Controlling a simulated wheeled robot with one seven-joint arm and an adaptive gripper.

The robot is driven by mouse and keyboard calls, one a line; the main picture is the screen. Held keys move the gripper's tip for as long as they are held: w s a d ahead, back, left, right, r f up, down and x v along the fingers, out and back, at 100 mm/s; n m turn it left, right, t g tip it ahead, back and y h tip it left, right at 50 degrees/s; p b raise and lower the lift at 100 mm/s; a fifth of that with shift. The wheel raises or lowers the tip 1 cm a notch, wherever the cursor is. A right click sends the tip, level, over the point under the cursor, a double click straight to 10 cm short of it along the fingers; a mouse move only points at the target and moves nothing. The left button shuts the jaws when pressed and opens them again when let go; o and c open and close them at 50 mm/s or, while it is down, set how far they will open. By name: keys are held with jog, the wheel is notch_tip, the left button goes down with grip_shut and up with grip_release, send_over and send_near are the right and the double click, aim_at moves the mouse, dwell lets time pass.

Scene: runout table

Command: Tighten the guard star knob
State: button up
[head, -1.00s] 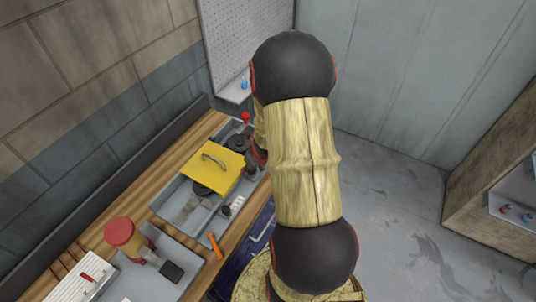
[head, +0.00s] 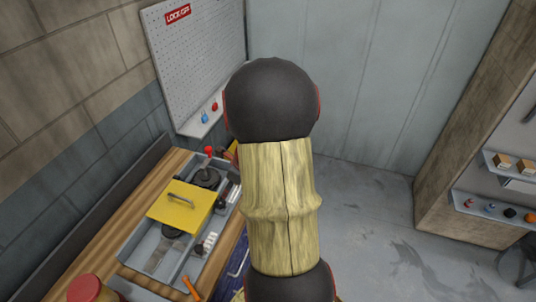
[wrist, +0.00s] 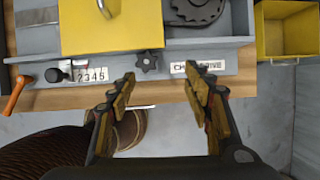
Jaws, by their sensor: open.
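The black star knob (wrist: 147,61) sits on the grey front rail, just below the yellow guard (wrist: 118,25), in the wrist view. My gripper (wrist: 160,77) is open and empty. Its fingertips are in front of the rail, either side of the knob in the picture, with the knob nearer the left finger. I see no contact with the knob. In the head view the yellow guard (head: 182,205) lies flat over the grey machine tray (head: 137,250). My arm hides the gripper there, and I cannot make out the knob.
Along the rail are a counter (wrist: 92,74), a black knob (wrist: 54,75), an orange lever (wrist: 14,95) and a partly covered label (wrist: 198,68). A yellow bin (wrist: 287,30) is at the right. A red button (head: 208,150) stands at the tray's far end. Open floor lies right.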

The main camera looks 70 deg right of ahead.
jog(key=w+d+r+m+h, duration=0.1)
jog(key=d+r+m+h, duration=0.3)
jog(key=d+m, duration=0.55)
jog(key=s+d+m+g+h, duration=0.2)
jog(key=s+d+m+g, duration=0.1)
jog(key=s+d+m, duration=0.4)
jog(key=shift+s+m+g+h+b, duration=0.45)
jog(key=shift+s+m, duration=0.35)
jog(key=shift+m, duration=1.05)
